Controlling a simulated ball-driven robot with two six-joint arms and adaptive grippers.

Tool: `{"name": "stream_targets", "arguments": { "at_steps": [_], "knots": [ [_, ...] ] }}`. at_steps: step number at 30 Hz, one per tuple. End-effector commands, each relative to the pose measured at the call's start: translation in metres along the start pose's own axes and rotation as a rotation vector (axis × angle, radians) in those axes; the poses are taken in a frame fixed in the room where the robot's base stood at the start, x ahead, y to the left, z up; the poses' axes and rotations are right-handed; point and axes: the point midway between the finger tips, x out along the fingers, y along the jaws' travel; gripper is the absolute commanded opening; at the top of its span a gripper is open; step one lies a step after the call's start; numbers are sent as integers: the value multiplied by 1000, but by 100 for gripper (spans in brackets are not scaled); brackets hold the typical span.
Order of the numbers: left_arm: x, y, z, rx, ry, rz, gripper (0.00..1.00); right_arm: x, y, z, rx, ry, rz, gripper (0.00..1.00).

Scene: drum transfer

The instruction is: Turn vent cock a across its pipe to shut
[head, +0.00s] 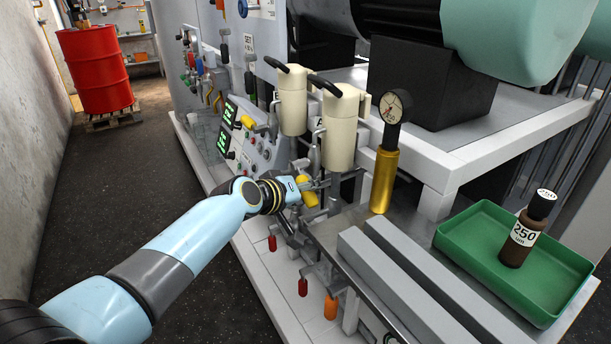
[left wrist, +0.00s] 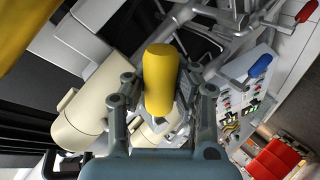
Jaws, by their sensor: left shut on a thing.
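A yellow-handled cock (head: 307,192), which I take to be vent cock a, sits below the nearer cream canister (head: 340,130). My left gripper (head: 298,187) reaches it from the left and is shut on its handle. In the left wrist view the yellow handle (left wrist: 160,75) stands between the two fingers of my left gripper (left wrist: 164,100). The fingers hide its base and part of the pipe, so I cannot tell exactly how the handle lies to the pipe. My right gripper is not in view.
A second yellow handle (head: 247,122) is farther back, by the other canister (head: 292,100). A gauge (head: 393,106) on a gold cylinder (head: 383,180) stands close right. Red handles (head: 303,287) hang below. A green tray (head: 480,232) holds a brown bottle (head: 522,240). A red drum (head: 95,70) stands far left.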

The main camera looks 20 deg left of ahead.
Motion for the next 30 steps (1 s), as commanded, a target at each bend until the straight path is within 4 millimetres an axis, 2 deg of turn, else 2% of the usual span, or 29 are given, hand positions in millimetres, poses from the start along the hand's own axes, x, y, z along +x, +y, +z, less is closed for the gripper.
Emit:
{"name": "stream_targets", "arguments": {
  "at_steps": [1, 3, 12, 21, 30],
  "knots": [
    [-5, 2, 0, -36, -33, -7, 0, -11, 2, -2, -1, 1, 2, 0],
    [-7, 4, 0, -90, -69, -8, 0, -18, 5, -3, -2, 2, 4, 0],
    [-15, 16, -3, -316, -217, -8, 0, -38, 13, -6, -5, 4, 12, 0],
    [-20, 23, -8, -478, -325, -9, 0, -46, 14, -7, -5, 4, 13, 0],
    [-22, 26, -11, -551, -373, -8, 0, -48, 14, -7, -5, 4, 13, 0]
  ]
}}
